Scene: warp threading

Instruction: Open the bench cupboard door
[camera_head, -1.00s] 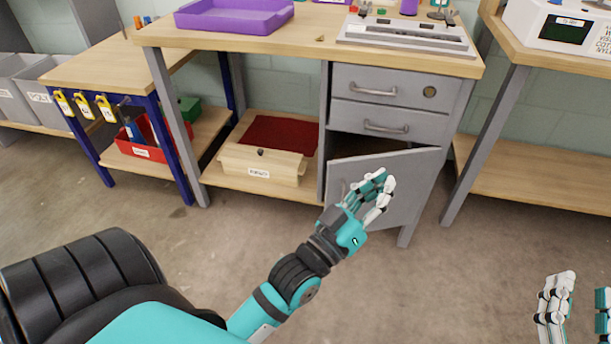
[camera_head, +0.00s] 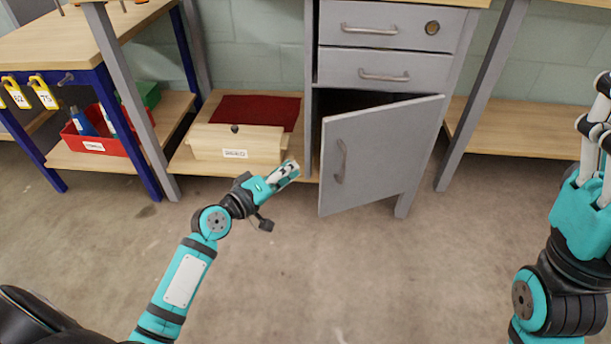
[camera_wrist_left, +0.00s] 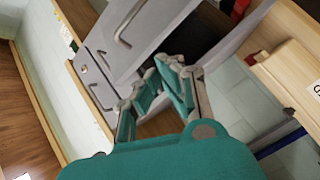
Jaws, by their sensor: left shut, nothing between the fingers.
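The grey cupboard door (camera_head: 385,150) stands ajar under two drawers. Its left edge is swung out from the frame, with a dark gap above it. Its bar handle (camera_head: 341,160) is near that free edge. My left gripper (camera_head: 291,168) is shut and empty, just left of the free edge and apart from the handle. In the left wrist view the shut fingers (camera_wrist_left: 168,78) are before the cabinet, with a grey panel and handle (camera_wrist_left: 127,27) beyond. My right gripper (camera_head: 601,95) is raised at the right edge, partly cut off; its finger opening is unclear.
A wooden box (camera_head: 238,143) and a red mat (camera_head: 257,111) lie on the low shelf left of the cupboard. A blue-legged bench with a red bin (camera_head: 95,136) stands further left. The bench leg (camera_head: 480,100) is to the right. The floor in front is clear.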

